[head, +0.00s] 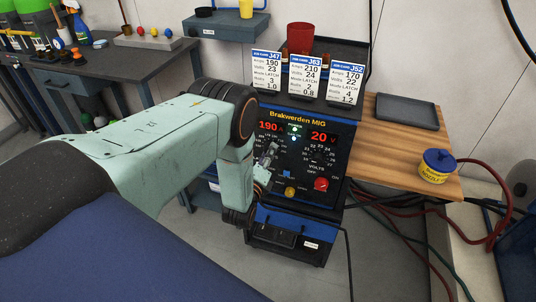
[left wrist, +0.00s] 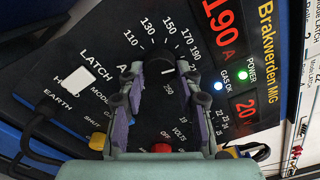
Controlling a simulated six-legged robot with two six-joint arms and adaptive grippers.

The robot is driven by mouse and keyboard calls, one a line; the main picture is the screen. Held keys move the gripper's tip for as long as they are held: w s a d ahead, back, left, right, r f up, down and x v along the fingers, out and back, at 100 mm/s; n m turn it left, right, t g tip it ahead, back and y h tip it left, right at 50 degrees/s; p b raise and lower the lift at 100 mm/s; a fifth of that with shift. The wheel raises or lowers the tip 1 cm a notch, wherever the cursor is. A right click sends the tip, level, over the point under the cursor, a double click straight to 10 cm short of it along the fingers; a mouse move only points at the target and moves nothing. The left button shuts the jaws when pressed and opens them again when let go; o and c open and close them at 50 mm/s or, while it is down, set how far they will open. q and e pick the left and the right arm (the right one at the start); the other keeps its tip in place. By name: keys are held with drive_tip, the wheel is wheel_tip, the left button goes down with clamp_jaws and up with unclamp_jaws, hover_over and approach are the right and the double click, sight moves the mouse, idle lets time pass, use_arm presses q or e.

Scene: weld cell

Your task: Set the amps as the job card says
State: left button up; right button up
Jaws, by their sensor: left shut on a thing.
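The welder (head: 298,143), marked Brakwerden MIG, shows 190 A on its red amps display (left wrist: 222,27) and 20 V on the volts display. My left gripper (head: 266,166) is at the amps side of the panel. In the left wrist view its fingers (left wrist: 158,78) are shut on the black amps knob (left wrist: 160,63), with scale numbers 110 to 190 around it. Three job cards stand on top: J47 (head: 266,72) reads 190 amps, J63 (head: 304,78) reads 210, J52 (head: 345,82) reads 170. My right gripper is in neither view.
The volts knob (head: 319,156) and a red knob (head: 321,184) are right of the gripper. A red cup (head: 300,38) stands behind the cards. A wooden side table (head: 391,145) holds a dark tray (head: 407,110) and a blue-lidded tub (head: 436,166). Cables hang at right.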

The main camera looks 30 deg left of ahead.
use_arm(q)
drive_tip(key=shift+w+r, duration=0.15)
drive_tip(key=shift+r, duration=0.05)
drive_tip(key=o, duration=1.1)
drive_tip(key=shift+f, duration=0.15)
drive_tip(key=shift+o, duration=0.2)
drive_tip(key=v, duration=1.2)
